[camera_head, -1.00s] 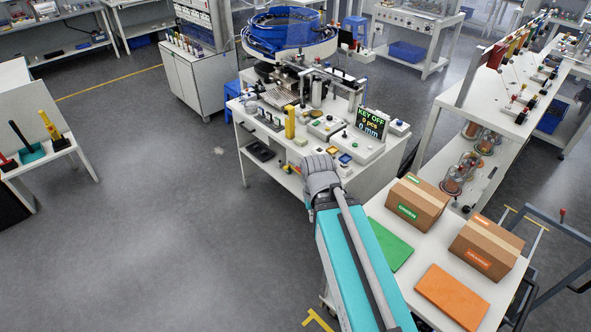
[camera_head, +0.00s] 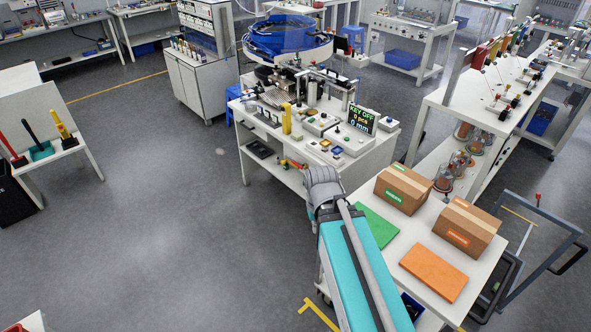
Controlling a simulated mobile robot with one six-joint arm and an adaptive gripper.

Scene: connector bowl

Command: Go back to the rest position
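My arm, teal with a grey joint (camera_head: 323,187) at its far end in view, reaches up from the bottom edge toward the white machine table (camera_head: 372,165). The joint shows in front of that table's near right corner. My gripper is not visible, so I cannot see its fingers or whether it holds anything. The table carries a blue bowl feeder (camera_head: 288,36), a yellow post (camera_head: 286,119) and a display (camera_head: 362,119) reading "KEY OFF, 0 pcs, 0 mm".
Right of my arm, a white table (camera_head: 399,241) holds two cardboard boxes (camera_head: 402,190) (camera_head: 466,227), a green mat (camera_head: 374,227) and an orange mat (camera_head: 433,272). A cart handle (camera_head: 545,225) stands at the right. Open grey floor (camera_head: 170,240) lies left.

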